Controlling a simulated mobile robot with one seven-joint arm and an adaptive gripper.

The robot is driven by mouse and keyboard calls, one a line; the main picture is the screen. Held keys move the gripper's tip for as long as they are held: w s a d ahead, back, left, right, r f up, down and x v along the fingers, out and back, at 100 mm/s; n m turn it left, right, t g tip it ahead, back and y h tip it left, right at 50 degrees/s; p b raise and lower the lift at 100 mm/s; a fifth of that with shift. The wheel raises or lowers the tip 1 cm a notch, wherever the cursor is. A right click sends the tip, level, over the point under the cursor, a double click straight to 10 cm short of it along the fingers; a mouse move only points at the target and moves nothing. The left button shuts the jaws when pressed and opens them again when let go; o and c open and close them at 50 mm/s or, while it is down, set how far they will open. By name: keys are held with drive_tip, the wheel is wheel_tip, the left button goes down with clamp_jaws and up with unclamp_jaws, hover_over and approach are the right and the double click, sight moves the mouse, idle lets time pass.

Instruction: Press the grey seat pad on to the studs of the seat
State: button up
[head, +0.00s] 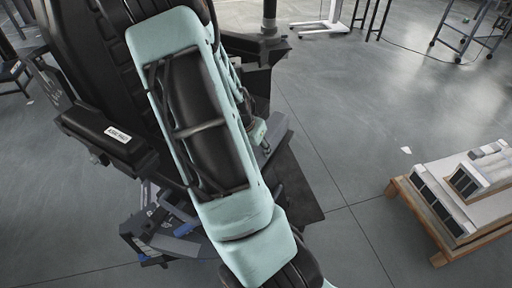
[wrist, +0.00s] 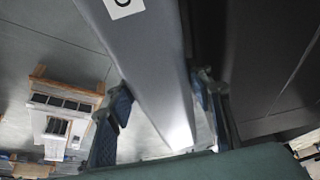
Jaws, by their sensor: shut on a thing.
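My gripper (wrist: 160,105) shows in the wrist view, with its blue ridged fingers shut on the sides of a grey panel, which looks like the grey seat pad (wrist: 150,60). The pad bears a white label with a dark mark at the top of the view. The black seat (head: 70,45) stands at the upper left of the head view, with an armrest (head: 110,135) that has a white label. A dark surface (wrist: 245,60) lies right of the pad in the wrist view; I cannot tell which part it is. The seat's studs and the gripper in the head view are hidden.
A low wooden pallet (head: 440,258) with white boxes stands on the floor at the right; it also shows in the wrist view (wrist: 37,72). Dark framework with blue parts (head: 165,235) lies below the seat.

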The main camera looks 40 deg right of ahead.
drive_tip(key=shift+f, duration=0.15)
drive_tip(key=shift+f+b, duration=0.3)
drive_tip(key=shift+b, duration=0.1)
drive_tip(key=shift+f, duration=0.15)
idle(1.7)
drive_tip(key=o, duration=1.8)
drive_tip(key=shift+o, duration=0.3)
drive_tip(key=shift+o, duration=1.2)
drive_tip(key=shift+w, duration=0.1)
drive_tip(key=shift+w, duration=0.15)
drive_tip(key=shift+c, duration=0.5)
